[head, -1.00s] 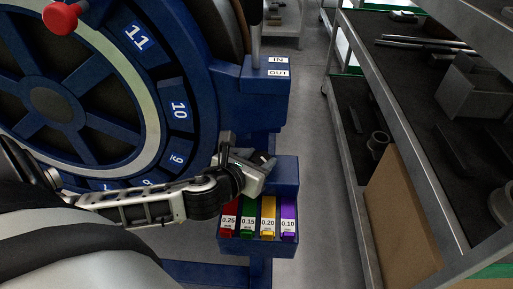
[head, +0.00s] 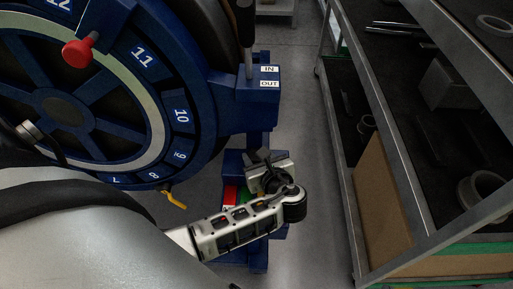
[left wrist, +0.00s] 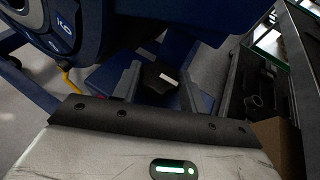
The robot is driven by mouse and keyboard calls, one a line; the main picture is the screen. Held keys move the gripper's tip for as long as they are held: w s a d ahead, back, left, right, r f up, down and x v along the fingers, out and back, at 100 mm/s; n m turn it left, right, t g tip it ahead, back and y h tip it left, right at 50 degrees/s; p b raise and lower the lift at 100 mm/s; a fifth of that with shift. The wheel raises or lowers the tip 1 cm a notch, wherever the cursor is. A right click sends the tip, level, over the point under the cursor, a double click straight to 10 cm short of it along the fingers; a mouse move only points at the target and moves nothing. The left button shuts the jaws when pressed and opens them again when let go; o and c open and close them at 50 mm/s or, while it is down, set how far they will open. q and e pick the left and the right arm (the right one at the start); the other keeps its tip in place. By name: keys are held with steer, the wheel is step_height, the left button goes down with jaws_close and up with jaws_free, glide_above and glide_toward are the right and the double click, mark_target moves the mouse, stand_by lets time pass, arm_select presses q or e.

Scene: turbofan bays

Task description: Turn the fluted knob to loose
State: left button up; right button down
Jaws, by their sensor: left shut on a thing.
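The fluted knob (left wrist: 158,77) is black with a white mark on its top, in the left wrist view. It sits on a blue box (left wrist: 112,78) between the two fingers of my left gripper (left wrist: 160,88). The gripper is shut on it. In the head view my left gripper (head: 263,158) is over the top of the blue box below the IN/OUT housing, and my wrist and hand hide most of the knob there. My right gripper is not in view.
A large blue numbered ring (head: 181,113) with a red knob (head: 77,53) stands at left. A lever rises from the IN/OUT block (head: 262,88). Red (head: 230,196) and green tabs are partly hidden by my arm. A yellow hook (head: 174,200) hangs nearby. A shelf rack (head: 395,160) stands right.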

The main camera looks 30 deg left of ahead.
arm_select(q)
steer(key=shift+w+d+n+g+y, duration=0.15)
steer(key=shift+n+g+y, duration=0.15)
steer(key=shift+n+g, duration=0.35)
steer(key=shift+f+n+g+p, duration=0.1)
steer(key=shift+n+g+p, duration=0.25)
steer(key=shift+n+g, duration=0.15)
steer(key=shift+y, duration=0.3)
steer(key=o, duration=1)
steer(key=shift+f, duration=0.1)
steer(key=shift+c, duration=0.2)
